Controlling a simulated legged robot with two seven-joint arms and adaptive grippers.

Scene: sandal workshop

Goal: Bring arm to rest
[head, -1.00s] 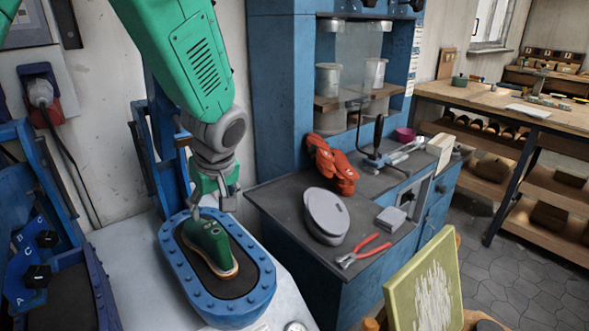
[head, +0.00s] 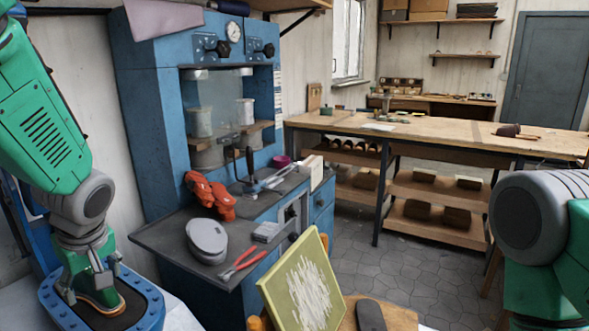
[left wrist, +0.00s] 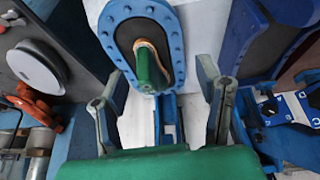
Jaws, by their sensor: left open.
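My left gripper (head: 85,290) is at the lower left of the head view, above the blue oval press bed (head: 152,309). In the left wrist view my left gripper (left wrist: 162,100) has its two fingers wide apart with nothing between the tips. A green shoe form with a tan sole (left wrist: 148,63) stands on the dark pad inside the blue oval frame (left wrist: 176,45), beyond the fingertips.
A blue cabinet bench (head: 165,240) holds orange gloves (head: 211,195), a grey oval item (head: 206,238), red pliers (head: 241,265) and a grey block (head: 267,232). A green board (head: 302,285) leans in front. A wooden workbench (head: 450,136) stands behind, with tiled floor (head: 375,270) between.

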